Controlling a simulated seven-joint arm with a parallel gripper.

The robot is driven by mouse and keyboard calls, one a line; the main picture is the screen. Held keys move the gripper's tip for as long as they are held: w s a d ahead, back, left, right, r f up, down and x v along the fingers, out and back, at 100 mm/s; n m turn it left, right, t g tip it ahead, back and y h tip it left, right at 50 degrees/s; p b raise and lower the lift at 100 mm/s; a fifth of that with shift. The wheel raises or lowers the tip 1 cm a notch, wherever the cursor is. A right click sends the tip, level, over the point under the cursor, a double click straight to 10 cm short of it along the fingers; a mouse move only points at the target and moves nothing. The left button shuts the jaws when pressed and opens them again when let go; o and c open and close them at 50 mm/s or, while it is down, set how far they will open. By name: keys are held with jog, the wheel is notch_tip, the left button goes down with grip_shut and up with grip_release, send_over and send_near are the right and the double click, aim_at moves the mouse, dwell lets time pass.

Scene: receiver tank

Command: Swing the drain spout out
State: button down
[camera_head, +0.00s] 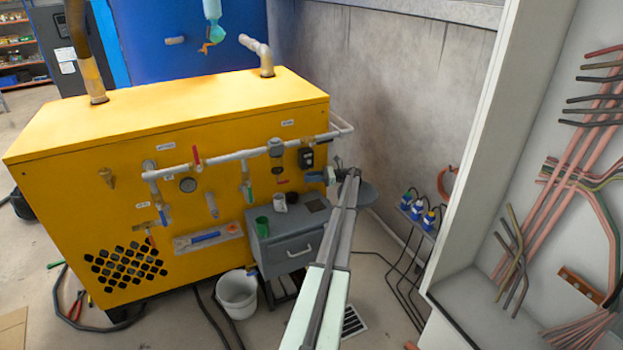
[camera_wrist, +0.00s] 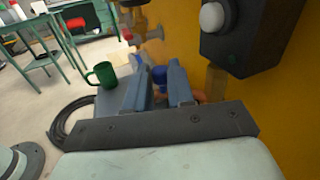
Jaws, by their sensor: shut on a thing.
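My gripper (camera_head: 313,178) is in front of the right end of the yellow tank housing (camera_head: 110,175), below a black switch box (camera_head: 305,157) and above a grey cabinet. In the wrist view, its two blue-grey fingers (camera_wrist: 161,88) point along the yellow panel and stand a little apart. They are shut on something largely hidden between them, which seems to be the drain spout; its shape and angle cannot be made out. A copper-brown part shows beside the right finger (camera_wrist: 203,97). A red handle (camera_head: 281,181) sits just left of the fingertips in the head view.
A green mug (camera_head: 262,227) and a pale cup (camera_head: 280,202) stand on the grey cabinet (camera_head: 288,243). A pale pipe (camera_head: 225,158) with valves crosses the panel. A white bucket (camera_head: 238,294) is on the floor. An open wiring cabinet (camera_head: 465,170) stands at the right.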

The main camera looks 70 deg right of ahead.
jog(key=c, duration=1.3)
grip_release()
jog(key=shift+o, duration=0.2)
